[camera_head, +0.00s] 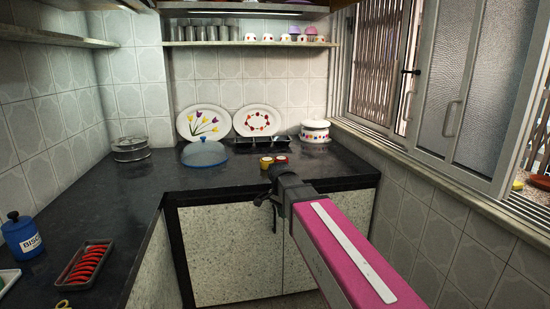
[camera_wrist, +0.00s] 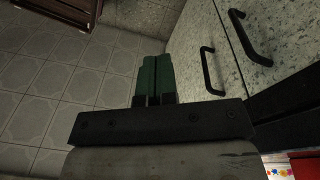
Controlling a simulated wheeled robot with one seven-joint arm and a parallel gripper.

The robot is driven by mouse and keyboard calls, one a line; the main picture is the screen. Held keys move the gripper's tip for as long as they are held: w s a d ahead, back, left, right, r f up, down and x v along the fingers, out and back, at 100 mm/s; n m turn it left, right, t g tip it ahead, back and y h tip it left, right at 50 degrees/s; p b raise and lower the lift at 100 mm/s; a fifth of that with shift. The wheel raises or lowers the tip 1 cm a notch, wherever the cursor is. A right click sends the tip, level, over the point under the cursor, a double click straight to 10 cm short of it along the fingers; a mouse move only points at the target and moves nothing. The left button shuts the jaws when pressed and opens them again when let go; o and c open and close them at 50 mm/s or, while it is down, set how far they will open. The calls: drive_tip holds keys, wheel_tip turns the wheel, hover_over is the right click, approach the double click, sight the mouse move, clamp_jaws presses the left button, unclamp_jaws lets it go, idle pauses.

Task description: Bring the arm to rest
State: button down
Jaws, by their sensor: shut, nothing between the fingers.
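My arm is a pink link with a white strip, reaching forward from the lower right in the head view. My gripper (camera_head: 265,200) hangs at its far end, in front of the counter's front edge. In the wrist view my gripper (camera_wrist: 157,72) shows two green fingers side by side, shut with nothing between them. Below them are the tiled floor (camera_wrist: 70,85) and the speckled cabinet front (camera_wrist: 220,60) with black handles. Several steel tumblers (camera_head: 210,31) stand on the upper shelf at the back.
The dark counter (camera_head: 130,195) runs along the left and back. On it are a blue biscuit jar (camera_head: 21,236), a tray of red peppers (camera_head: 85,264), a blue-rimmed glass lid (camera_head: 204,153), two small jars (camera_head: 273,162) and a white pot (camera_head: 315,133). A window (camera_head: 440,95) is at right.

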drive_tip(key=s+d+f+n+y, duration=0.1)
drive_tip(key=s+d+f+n, duration=0.9)
drive_tip(key=d+f, duration=0.5)
wheel_tip(320, 180, down, 2)
drive_tip(key=shift+s+d+f, duration=0.25)
drive_tip(key=shift+s+d, duration=0.15)
drive_tip(key=shift+s, duration=0.85)
